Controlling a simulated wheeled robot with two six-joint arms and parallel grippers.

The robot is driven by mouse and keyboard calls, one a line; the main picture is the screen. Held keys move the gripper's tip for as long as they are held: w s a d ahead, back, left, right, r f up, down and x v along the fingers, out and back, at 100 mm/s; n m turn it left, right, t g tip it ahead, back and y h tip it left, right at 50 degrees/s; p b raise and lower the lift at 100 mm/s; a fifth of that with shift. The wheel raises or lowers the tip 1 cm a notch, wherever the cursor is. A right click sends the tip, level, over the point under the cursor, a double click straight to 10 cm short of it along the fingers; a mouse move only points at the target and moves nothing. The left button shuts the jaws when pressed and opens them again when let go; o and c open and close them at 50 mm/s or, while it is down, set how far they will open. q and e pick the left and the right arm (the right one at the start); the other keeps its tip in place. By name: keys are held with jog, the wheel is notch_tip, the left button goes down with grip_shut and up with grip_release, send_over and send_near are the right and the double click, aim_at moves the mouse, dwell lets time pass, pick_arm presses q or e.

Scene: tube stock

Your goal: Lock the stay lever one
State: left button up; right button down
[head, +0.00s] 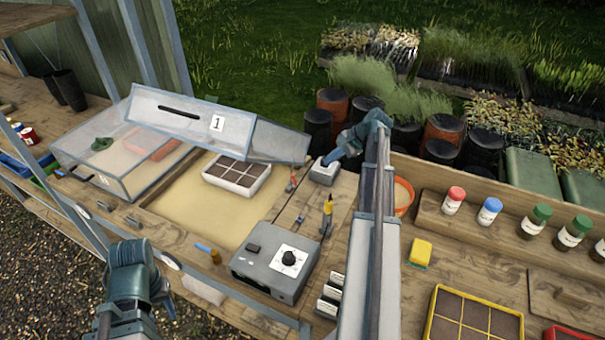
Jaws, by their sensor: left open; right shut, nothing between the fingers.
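The lid marked 1 (217,123) stands raised and tilted over the open bay of the propagator, which holds a white seed tray (237,177). A small red-handled lever (291,184) and a yellow-handled lever (327,210) stand right of the bay; I cannot tell which is stay lever one. My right gripper (331,158) is shut and empty, at a small grey block (324,174) by the lid's right end; I cannot tell whether they touch. My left gripper (162,292) is open, in front of the bench's left front edge, apart from the lid and levers.
A clear closed cover (90,158) is left of the bay. A grey control box with a dial (275,262) sits in front. My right arm crosses the middle. A yellow sponge (420,252), several capped bottles (489,211) and a yellow-rimmed tray (472,318) are right.

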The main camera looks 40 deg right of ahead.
jog(key=m, duration=0.3)
jog(key=shift+w+d+r+y, duration=0.1)
jog(key=shift+d+r+y, duration=0.1)
jog(key=shift+d+y, duration=0.1)
jog(key=b, duration=0.8)
send_near(295, 181)
notch_tip(295, 181, down, 4)
jog(key=w, duration=0.3)
jog(key=shift+w+a+f+b, duration=0.2)
jog(key=shift+a+b, duration=0.1)
jog(key=shift+a, duration=0.45)
jog(key=shift+s+a, duration=0.1)
jog(key=shift+a, duration=0.05)
jog(key=shift+s+a+f, duration=0.1)
jog(key=shift+a, duration=0.05)
